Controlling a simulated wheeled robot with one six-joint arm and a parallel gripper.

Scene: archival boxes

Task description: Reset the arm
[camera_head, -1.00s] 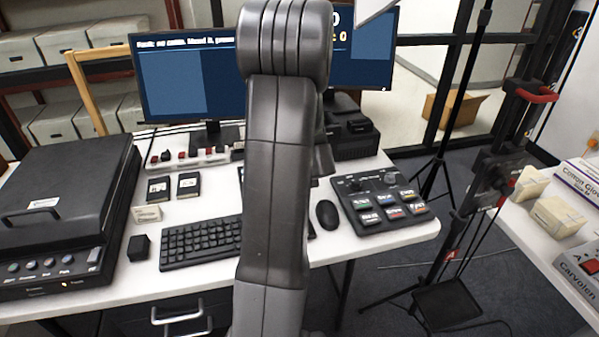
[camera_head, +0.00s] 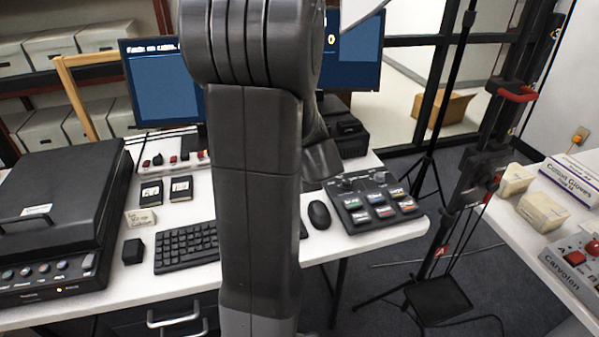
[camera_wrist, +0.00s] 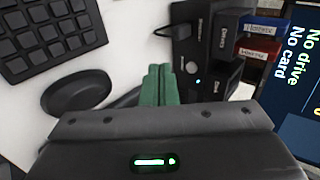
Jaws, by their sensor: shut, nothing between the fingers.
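My gripper (camera_wrist: 160,86) shows in the wrist view as green fingers pressed together with nothing between them. It hangs over the white desk between the mouse (camera_wrist: 78,92) and a black dock unit (camera_wrist: 200,50) with a small lit blue light. In the head view my raised arm stands large in the middle and hides the gripper, part of the keyboard (camera_head: 185,246) and part of the monitors.
The desk holds a black scanner (camera_head: 55,205) at left, the mouse (camera_head: 319,214) and a button panel (camera_head: 376,203). Monitors (camera_head: 160,85) stand behind. A tripod stand (camera_head: 480,170) and a side table (camera_head: 520,240) are at right. A cardboard box (camera_head: 445,107) lies on the floor.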

